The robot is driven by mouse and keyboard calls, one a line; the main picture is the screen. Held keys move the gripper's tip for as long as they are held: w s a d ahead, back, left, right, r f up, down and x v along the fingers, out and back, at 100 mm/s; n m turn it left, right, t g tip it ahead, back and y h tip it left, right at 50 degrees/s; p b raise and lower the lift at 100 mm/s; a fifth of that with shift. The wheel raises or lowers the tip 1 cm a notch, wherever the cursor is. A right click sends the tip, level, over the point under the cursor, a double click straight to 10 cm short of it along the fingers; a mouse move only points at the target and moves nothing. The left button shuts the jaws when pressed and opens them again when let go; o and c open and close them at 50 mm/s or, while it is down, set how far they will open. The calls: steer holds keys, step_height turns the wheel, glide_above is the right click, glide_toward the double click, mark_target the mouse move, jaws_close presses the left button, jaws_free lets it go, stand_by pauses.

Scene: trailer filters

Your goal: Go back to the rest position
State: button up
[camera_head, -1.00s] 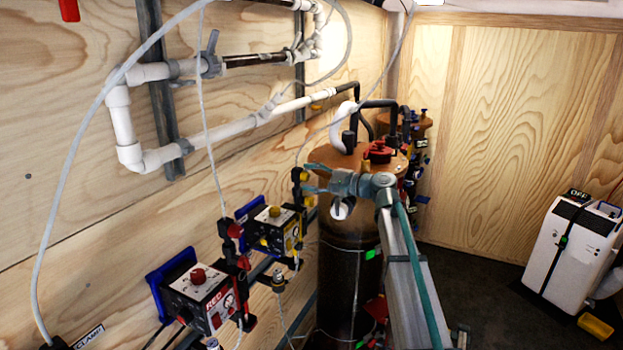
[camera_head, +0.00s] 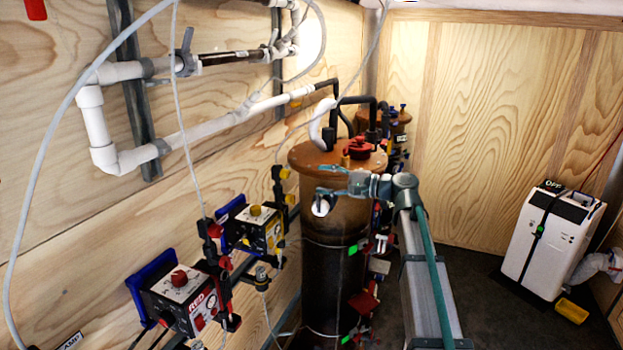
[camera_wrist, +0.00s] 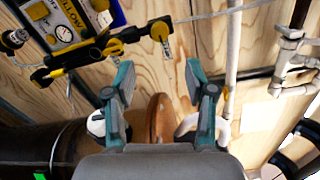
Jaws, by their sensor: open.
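My gripper (camera_head: 328,196) is in front of the upper part of the tall dark filter tank (camera_head: 330,270) with the orange-brown lid (camera_head: 312,160) in the head view, its fingers pointing left. In the wrist view my gripper (camera_wrist: 160,82) has its two teal fingers spread wide. No object sits between the fingers; plywood wall shows in the gap. The tank lid's edge (camera_wrist: 158,122) shows below the fingertips there. A round white part beside the left finger is partly hidden, and I cannot tell whether it touches.
Red (camera_head: 180,300) and yellow (camera_head: 253,228) pump boxes hang on the left plywood wall. White pipes (camera_head: 95,125) and loose hoses run above them. A second orange-lidded tank (camera_head: 385,117) stands behind. A white unit (camera_head: 548,240) stands at right.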

steer(key=shift+s+d, duration=0.25)
steer(key=shift+d, duration=0.35)
steer(key=s+d+f+n+g+h, duration=0.1)
steer(key=s+d+f+h, duration=0.15)
steer(key=f, duration=1.05)
steer(key=s+d+f+n+h, duration=0.15)
steer(key=f+h, duration=0.25)
steer(key=f, duration=0.8)
steer(key=s+d+f+g+h, duration=0.1)
steer(key=s+f+h, duration=0.1)
steer(key=s+f, duration=0.45)
steer(key=s+d+f+n+g+h, duration=0.1)
steer(key=s+f+g, duration=0.15)
steer(key=f, duration=0.65)
steer(key=s+d+f+g+h, duration=0.1)
steer(key=s+f+h, duration=0.1)
steer(key=s+f, duration=0.45)
steer(key=s+d+f+n+g+h, duration=0.2)
steer(key=s+d+f+g+h, duration=0.15)
steer(key=s+f, duration=1.3)
steer(key=s+d+f+n+g, duration=0.1)
steer(key=s+f+g, duration=0.1)
steer(key=s, duration=1)
steer(key=s+d+f+g+h, duration=0.1)
steer(key=s+f, duration=0.4)
steer(key=s, duration=0.7)
steer(key=shift+s+f+n+g, duration=0.3)
steer(key=shift+s+n+g, duration=0.05)
steer(key=shift+g, duration=0.35)
